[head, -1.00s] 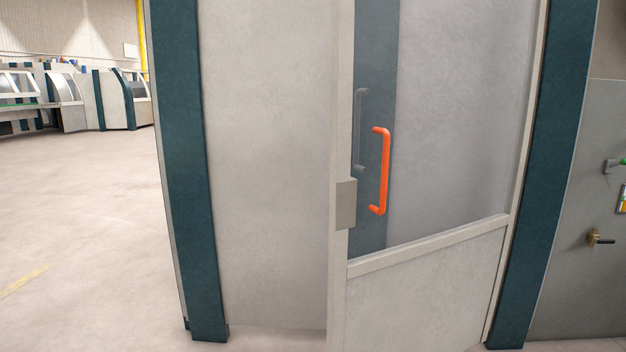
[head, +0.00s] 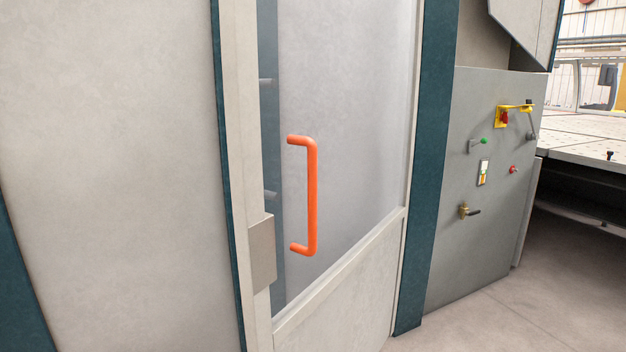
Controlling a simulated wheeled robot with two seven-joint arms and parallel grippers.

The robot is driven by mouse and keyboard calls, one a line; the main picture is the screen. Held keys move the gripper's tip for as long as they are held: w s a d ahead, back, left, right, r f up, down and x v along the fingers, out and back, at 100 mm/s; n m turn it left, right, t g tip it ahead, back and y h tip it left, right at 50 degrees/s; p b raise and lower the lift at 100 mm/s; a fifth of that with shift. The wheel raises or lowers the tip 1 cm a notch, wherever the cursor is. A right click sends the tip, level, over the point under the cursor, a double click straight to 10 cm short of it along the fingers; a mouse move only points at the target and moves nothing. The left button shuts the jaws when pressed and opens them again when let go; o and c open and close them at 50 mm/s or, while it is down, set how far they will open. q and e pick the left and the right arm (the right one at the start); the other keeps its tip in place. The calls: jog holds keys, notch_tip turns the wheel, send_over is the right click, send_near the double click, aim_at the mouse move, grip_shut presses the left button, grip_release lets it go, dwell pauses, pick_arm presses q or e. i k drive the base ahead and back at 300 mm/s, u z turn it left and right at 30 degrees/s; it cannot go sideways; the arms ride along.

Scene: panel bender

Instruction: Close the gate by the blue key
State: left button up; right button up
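The gate (head: 340,290) is a pale framed door with a clear upper pane and a solid lower panel. An orange upright handle (head: 311,195) is fixed on it. A grey metal plate (head: 262,250) sits on its left edge. A dark teal post shows as a thin strip left of that edge and again through the pane, so the gate edge overlaps it. I cannot tell whether any gap is left there. I cannot make out a blue key. Neither of my grippers is in view.
A grey cabinet side (head: 490,260) right of the gate carries a brass latch with a dark lever (head: 467,211), a green-tipped lever (head: 480,143), a red knob (head: 513,169) and a yellow bracket (head: 503,115). A perforated table (head: 580,135) stands at far right. Floor (head: 500,320) is clear at lower right.

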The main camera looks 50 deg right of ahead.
aim_at(351, 307)
jog(key=i, duration=2.3)
jog(key=z, duration=1.8)
jog(key=k, duration=0.55)
jog(key=z, duration=1.25)
